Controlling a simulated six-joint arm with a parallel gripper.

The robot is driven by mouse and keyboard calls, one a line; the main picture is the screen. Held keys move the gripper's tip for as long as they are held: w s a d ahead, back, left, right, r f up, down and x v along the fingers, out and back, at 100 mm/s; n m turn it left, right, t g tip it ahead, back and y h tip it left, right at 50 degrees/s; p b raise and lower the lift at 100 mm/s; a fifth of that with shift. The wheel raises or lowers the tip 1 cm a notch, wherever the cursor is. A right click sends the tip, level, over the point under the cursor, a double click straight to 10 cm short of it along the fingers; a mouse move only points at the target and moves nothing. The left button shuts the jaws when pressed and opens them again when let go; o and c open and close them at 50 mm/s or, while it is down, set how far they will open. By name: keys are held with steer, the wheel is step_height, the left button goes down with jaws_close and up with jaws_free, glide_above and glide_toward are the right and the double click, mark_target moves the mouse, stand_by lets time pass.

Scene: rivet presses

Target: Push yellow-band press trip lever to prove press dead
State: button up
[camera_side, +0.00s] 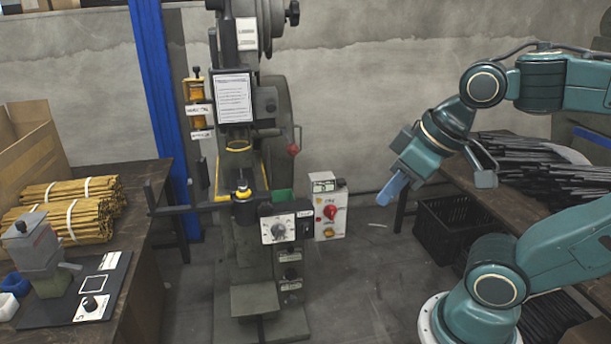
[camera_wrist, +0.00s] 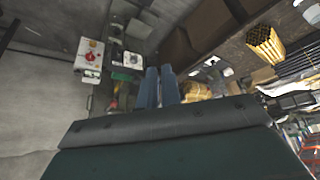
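The press (camera_side: 240,180) with a yellow band (camera_side: 238,146) on its ram stands upright in the middle of the side view. A lever with a red knob (camera_side: 293,149) sticks out on its right side and looks like the trip lever. My gripper (camera_side: 387,199) is to the right of the press, pointing down and left, well apart from the lever. Its blue fingers also show in the wrist view (camera_wrist: 160,72), side by side with almost no gap and nothing between them. The lever is too small to make out surely in the wrist view.
A control box (camera_side: 330,212) with a red rotary switch stands right of the press. A bench (camera_side: 150,230) at left holds bundled yellow rods (camera_side: 60,208) and a small hand press (camera_side: 38,250). A black crate (camera_side: 455,228) is below my arm.

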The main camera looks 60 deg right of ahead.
steer(key=shift+w+d+r, duration=0.1)
steer(key=shift+w+r, duration=0.2)
steer(key=shift+w, duration=0.15)
jaws_close()
steer(key=w+d+r+m, duration=0.3)
steer(key=w+d+r, duration=0.15)
steer(key=w, duration=0.55)
steer(key=w+d+r+m, duration=0.3)
steer(key=w+d, duration=0.3)
steer(key=w, duration=0.4)
steer(key=w+d+f+m, duration=0.2)
steer(key=w+d, duration=0.2)
steer(key=d, duration=0.3)
steer(key=w+d+f+m, duration=0.2)
steer(key=w+d, duration=0.2)
steer(key=d, duration=0.4)
steer(key=w+d+f+m+t+h, duration=0.1)
steer(key=w+d, duration=0.3)
steer(key=d, duration=0.4)
steer(key=shift+w+d+f+m, duration=0.15)
steer(key=shift+d+f+m, duration=0.1)
steer(key=shift+f+m, duration=0.45)
steer(key=shift+f, duration=0.15)
